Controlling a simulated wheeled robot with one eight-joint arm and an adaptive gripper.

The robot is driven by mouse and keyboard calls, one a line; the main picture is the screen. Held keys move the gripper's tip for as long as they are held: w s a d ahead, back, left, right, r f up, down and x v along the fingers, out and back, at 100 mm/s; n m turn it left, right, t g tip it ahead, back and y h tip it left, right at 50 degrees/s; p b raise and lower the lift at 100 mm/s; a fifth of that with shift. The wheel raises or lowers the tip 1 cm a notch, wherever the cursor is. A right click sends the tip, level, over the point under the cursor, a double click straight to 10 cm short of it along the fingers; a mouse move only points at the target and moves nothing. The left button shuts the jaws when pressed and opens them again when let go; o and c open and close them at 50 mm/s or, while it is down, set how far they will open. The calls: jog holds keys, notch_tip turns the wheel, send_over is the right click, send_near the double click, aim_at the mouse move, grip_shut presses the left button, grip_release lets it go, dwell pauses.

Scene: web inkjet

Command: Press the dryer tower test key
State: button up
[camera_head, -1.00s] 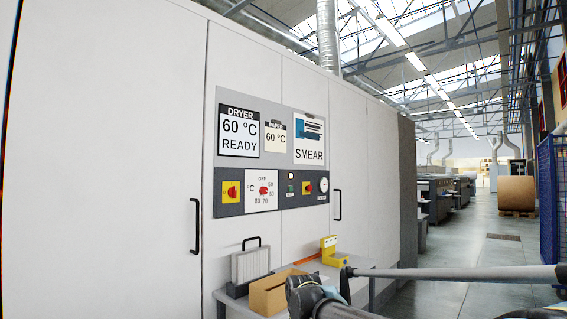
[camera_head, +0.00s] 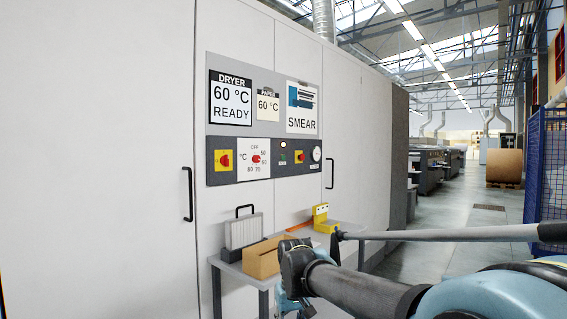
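The dryer control strip (camera_head: 222,174) is a dark grey band on the white cabinet, below the display panel. It carries a red-on-yellow switch (camera_head: 224,160) at left, a temperature dial (camera_head: 256,158), a small column of lamps or keys (camera_head: 283,150), a second red-on-yellow switch (camera_head: 299,158) and a round white gauge (camera_head: 317,154). Small labels are unreadable, so I cannot tell which part is the test key. My arm's dark joint (camera_head: 297,260) is below and in front of the strip, well apart from it. I cannot make out my gripper's fingers.
A grey side table (camera_head: 229,269) below the strip holds a cardboard box (camera_head: 266,259), a filter-like block with a black handle (camera_head: 243,231) and a yellow device (camera_head: 321,217). A long grey rod (camera_head: 450,235) crosses the right side. Open floor lies beyond.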

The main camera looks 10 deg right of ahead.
grip_shut()
dwell(1.0)
